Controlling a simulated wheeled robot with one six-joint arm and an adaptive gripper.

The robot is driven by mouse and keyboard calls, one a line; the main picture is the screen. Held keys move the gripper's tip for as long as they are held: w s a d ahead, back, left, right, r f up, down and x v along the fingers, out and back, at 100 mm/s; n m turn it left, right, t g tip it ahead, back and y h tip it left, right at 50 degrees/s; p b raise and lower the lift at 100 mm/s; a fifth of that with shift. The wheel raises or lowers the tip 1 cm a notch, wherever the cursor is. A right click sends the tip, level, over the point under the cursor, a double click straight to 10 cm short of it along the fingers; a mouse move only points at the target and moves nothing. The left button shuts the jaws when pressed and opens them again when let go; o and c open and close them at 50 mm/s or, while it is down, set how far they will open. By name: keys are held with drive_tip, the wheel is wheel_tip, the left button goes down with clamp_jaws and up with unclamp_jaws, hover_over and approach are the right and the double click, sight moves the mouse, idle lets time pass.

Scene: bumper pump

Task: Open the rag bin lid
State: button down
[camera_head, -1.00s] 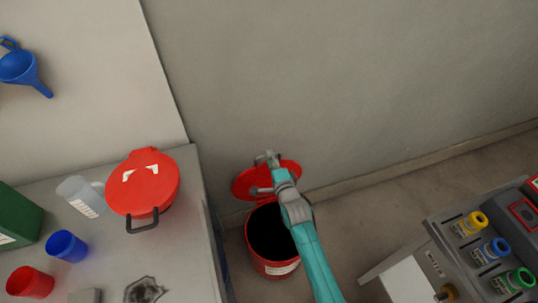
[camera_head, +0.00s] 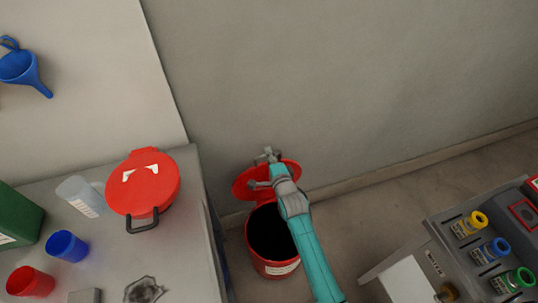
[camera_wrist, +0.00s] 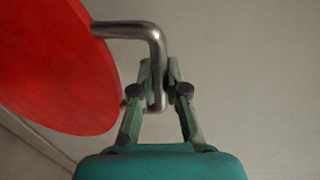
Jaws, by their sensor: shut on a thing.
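The rag bin (camera_head: 273,268) is a red round bin on the floor by the wall, with a dark inside showing. Its red lid (camera_head: 245,184) stands raised at the back of the opening, near the wall. In the wrist view the lid (camera_wrist: 55,70) fills the upper left, and a bent metal handle (camera_wrist: 128,30) sticks out from it. My gripper (camera_wrist: 160,75) is shut on the handle's downward end, between its two fingers. In the head view my gripper (camera_head: 268,158) is at the lid, and my arm hides part of the lid and bin.
A grey table (camera_head: 185,235) at the left holds a red lidded can (camera_head: 145,192), a clear jug, a blue cup and a red cup. A grey unit (camera_head: 450,245) with coloured fittings stands at the right. The wall is close behind the lid.

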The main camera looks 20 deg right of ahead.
drive_tip(key=s+f, duration=0.1)
drive_tip(key=s, duration=0.5)
drive_tip(key=c, duration=1.2)
unclamp_jaws()
drive_tip(key=s, duration=0.4)
drive_tip(key=s+r, duration=0.1)
drive_tip(key=s, duration=0.6)
drive_tip(key=shift+s+r, duration=0.2)
drive_tip(key=shift+s, duration=0.2)
